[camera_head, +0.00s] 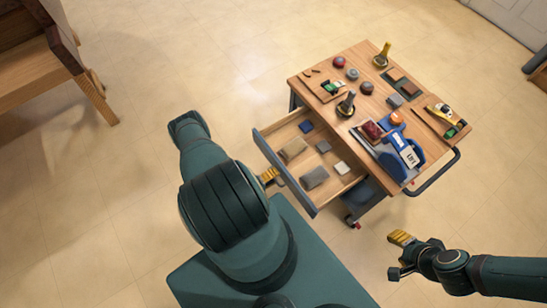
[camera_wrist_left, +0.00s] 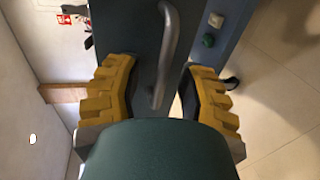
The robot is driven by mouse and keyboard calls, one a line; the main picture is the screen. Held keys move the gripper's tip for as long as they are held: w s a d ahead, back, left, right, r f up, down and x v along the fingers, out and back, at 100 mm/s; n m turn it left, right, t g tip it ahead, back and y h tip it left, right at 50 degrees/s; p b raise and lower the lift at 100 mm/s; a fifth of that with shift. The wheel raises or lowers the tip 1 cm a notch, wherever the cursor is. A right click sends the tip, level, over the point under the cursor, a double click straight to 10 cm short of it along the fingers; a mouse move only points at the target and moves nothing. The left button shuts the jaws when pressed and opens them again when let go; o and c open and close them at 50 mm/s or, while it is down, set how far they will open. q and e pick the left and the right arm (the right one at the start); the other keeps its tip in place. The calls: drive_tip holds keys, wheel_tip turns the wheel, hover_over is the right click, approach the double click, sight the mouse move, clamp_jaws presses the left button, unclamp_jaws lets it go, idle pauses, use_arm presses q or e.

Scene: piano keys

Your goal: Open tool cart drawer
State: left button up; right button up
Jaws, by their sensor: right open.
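The tool cart (camera_head: 350,115) has a wooden top. Its drawer (camera_head: 345,184) is pulled out toward me, with a grey front panel (camera_head: 287,176) and several small items inside. My left gripper (camera_head: 268,176) is at the outer side of this panel, partly hidden by my arm. In the left wrist view its yellow fingers (camera_wrist_left: 158,95) are spread apart, with the silver drawer handle (camera_wrist_left: 168,50) between and beyond them; I see no finger closed on it. My right gripper (camera_head: 398,250) is open and empty over the floor, right of the drawer.
Tools, round pieces and trays crowd the cart top, including a blue tool holder (camera_head: 402,150). A push handle (camera_head: 435,174) sticks out at the cart's right. Wooden furniture (camera_head: 40,60) stands at the upper left. The floor (camera_head: 190,60) between is clear.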

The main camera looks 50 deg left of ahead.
use_arm(q)
drive_tip(key=shift+s, duration=0.1)
drive_tip(key=d+v, duration=0.1)
drive_tip(key=v, duration=1)
drive_tip(key=shift+s+a, duration=0.45)
drive_tip(key=shift+r, duration=0.15)
